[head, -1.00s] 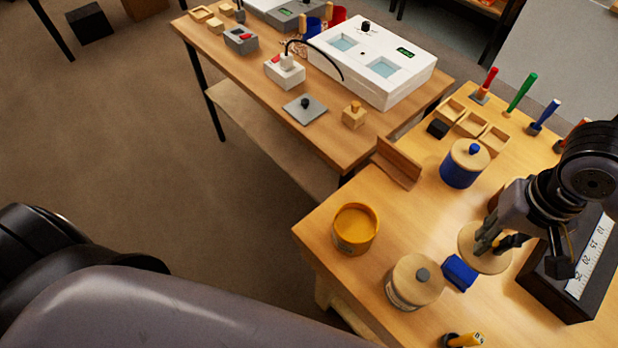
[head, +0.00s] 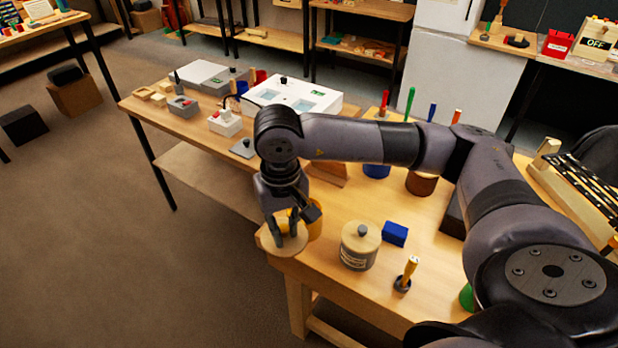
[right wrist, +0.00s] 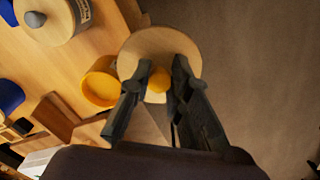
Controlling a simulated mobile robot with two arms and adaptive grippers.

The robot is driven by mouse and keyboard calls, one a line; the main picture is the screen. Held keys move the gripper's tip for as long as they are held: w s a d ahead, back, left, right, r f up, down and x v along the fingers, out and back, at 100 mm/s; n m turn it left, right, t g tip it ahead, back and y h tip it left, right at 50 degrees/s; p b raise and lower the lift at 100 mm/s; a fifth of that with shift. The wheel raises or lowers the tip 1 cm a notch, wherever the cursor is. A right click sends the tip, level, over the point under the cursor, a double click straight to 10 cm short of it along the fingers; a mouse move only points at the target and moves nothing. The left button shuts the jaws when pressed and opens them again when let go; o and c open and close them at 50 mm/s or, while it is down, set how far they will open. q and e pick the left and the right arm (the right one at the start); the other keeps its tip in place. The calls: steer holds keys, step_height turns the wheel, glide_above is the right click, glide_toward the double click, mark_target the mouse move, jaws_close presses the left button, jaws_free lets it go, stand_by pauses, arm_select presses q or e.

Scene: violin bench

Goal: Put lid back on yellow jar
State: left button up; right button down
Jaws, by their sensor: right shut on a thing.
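My right gripper (head: 289,232) is shut on the yellow knob (right wrist: 160,79) of a round, pale wooden lid (head: 276,245). The lid also shows in the right wrist view (right wrist: 150,43). The yellow jar (head: 316,223) stands open at the table's near left corner, partly hidden behind the gripper and lid in the head view. In the right wrist view, the open jar (right wrist: 101,88) shows left of the lid, which overlaps part of it in the picture. The lid appears held to the side of the jar, off its mouth and past the table edge. My left gripper is not in view.
A lidded jar with a grey knob (head: 360,247) stands right of the yellow jar. The bench (head: 335,288) ends just left of the yellow jar. A second table (head: 190,130) stands behind.

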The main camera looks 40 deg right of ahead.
steer(key=shift+w+d+r+m+p, duration=0.15)
steer(key=shift+w+d+m+p, duration=0.1)
steer(key=shift+w+d+m, duration=0.3)
steer(key=shift+w+d+r+m+p, duration=0.15)
steer(key=shift+w+d+m+p, duration=0.1)
steer(key=shift+w+d+m, duration=0.35)
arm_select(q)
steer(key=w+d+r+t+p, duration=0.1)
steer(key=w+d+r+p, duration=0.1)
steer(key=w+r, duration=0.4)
arm_select(e)
steer(key=w+d+f+m, duration=0.3)
steer(key=w+d+m, duration=0.2)
steer(key=w+d, duration=0.35)
arm_select(q)
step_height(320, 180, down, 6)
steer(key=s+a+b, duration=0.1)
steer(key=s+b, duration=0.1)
steer(key=b, duration=0.1)
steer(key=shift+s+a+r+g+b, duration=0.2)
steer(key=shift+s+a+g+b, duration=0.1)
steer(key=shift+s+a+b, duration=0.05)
arm_select(e)
step_height(320, 180, down, 6)
steer(key=shift+s+d, duration=0.25)
steer(key=shift+d, duration=0.1)
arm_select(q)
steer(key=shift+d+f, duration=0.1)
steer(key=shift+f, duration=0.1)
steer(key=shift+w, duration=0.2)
